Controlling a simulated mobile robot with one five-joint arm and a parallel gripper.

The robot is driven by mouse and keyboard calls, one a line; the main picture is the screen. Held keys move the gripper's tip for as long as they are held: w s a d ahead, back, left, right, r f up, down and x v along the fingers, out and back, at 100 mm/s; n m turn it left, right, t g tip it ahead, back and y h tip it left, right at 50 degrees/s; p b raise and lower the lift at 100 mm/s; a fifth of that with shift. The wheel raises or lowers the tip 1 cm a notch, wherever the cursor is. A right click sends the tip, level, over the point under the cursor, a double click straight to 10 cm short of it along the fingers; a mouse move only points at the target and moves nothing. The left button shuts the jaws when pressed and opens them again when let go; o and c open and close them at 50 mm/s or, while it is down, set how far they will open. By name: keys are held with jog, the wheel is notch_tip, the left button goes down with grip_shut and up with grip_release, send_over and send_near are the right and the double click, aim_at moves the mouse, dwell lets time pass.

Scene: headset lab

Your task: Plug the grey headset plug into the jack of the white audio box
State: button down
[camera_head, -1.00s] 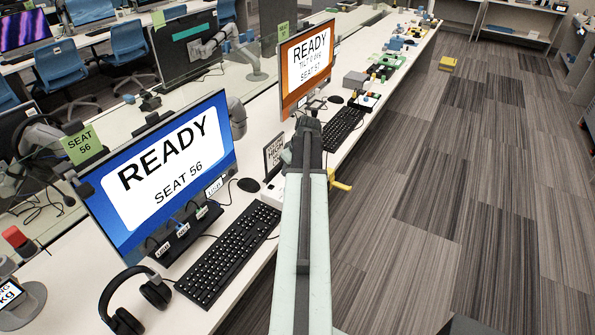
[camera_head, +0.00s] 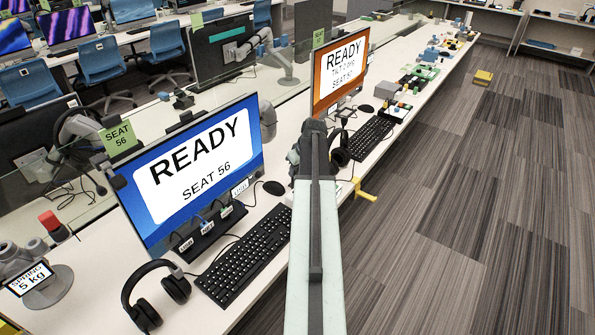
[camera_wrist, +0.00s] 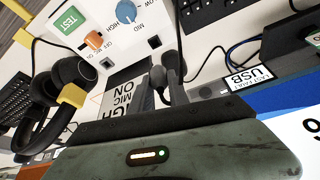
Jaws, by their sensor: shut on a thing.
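The white audio box (camera_wrist: 128,48) is at the top of the wrist view, with a blue knob, an orange knob, a green TEST label and small dark sockets. My gripper (camera_wrist: 160,92) is shut just below the box in that view. The grey plug (camera_wrist: 158,76) is between its fingers, mostly hidden by them. I cannot tell whether its tip touches the box. A black cable hangs beside the fingers. In the head view my gripper (camera_head: 315,130) is at the far end of my arm, which hides most of the box.
A black headset (camera_wrist: 62,95) hangs left of the box by a yellow holder; it also shows in the head view (camera_head: 340,150). Another headset (camera_head: 155,295) lies before the keyboard (camera_head: 245,255). A USB-labelled hub (camera_wrist: 245,80) is at the right.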

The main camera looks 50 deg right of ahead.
jog(key=shift+f, duration=0.1)
notch_tip(320, 180, down, 6)
jog(key=b, duration=0.5)
jog(key=shift+r+b, duration=0.25)
jog(key=shift+b, duration=0.1)
jog(key=shift+f, duration=0.15)
dwell(1.0)
jog(key=shift+f+b, duration=0.35)
jog(key=shift+b, duration=0.1)
jog(key=shift+f+b, duration=0.6)
jog(key=shift+b, duration=0.05)
jog(key=c, duration=1.2)
grip_release()
jog(key=shift+r, duration=0.1)
jog(key=shift+o, duration=0.2)
